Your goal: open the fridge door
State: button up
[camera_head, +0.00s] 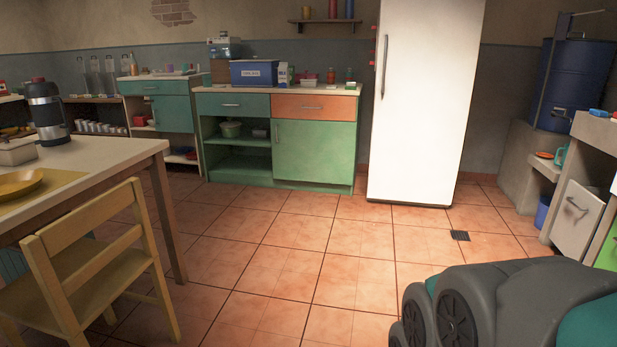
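The white fridge (427,110) stands upright against the back wall, right of the green cabinets. Its door appears shut. A dark vertical handle (384,66) runs along the upper left side of the door. Small red items (374,55) show at the fridge's left edge. A grey and teal part of my own body fills the lower right corner, well short of the fridge. My gripper is not in this view.
A wooden chair (95,262) and table (95,165) stand at left. A green cabinet (313,153) adjoins the fridge's left. A blue barrel (575,85) and counters stand at right.

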aim_at(427, 50)
jog(key=i+z, duration=0.4)
jog(key=i, duration=1.7)
